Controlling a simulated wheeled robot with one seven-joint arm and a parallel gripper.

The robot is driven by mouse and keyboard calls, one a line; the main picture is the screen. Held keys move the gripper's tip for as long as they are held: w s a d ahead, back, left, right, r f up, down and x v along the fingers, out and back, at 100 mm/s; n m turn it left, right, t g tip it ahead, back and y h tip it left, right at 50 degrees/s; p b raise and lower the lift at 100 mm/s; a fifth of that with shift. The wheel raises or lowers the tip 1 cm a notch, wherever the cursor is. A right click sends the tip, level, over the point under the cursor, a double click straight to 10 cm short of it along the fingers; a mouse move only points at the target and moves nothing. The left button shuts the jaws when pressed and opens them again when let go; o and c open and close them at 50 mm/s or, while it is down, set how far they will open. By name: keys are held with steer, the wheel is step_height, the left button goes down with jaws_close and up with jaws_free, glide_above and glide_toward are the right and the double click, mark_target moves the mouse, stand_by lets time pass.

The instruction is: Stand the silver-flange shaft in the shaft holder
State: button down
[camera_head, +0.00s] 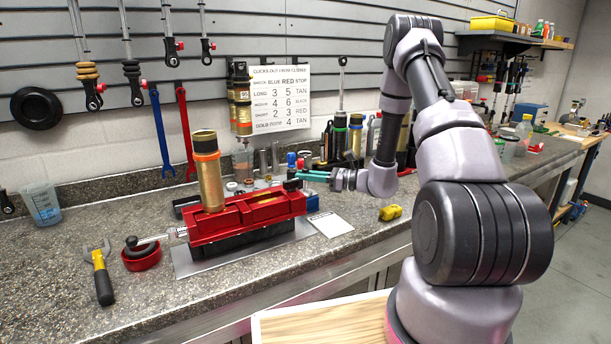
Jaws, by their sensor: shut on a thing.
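My gripper (314,177) has teal fingers and reaches left from my wrist, close to the right end of a red vise (255,213). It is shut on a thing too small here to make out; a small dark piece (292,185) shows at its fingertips. I cannot tell whether this is part of the silver-flange shaft. Several upright silver and dark cylinders stand on the bench behind the vise. I cannot single out the silver-flange shaft or the shaft holder among them.
A gold cylinder (209,178) with an orange band stands upright in the vise. A yellow object (390,212) and a white card (330,224) lie right of the vise. A wrench (101,274), a red dish (141,260) and a measuring cup (43,205) are left.

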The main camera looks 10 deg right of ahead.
steer(key=c, duration=0.8)
jaws_free()
steer(key=shift+o, duration=0.2)
steer(key=shift+d, duration=0.1)
steer(key=v, duration=1)
steer(key=shift+s+d, duration=0.15)
steer(key=shift+d, duration=0.1)
steer(key=shift+r, duration=0.15)
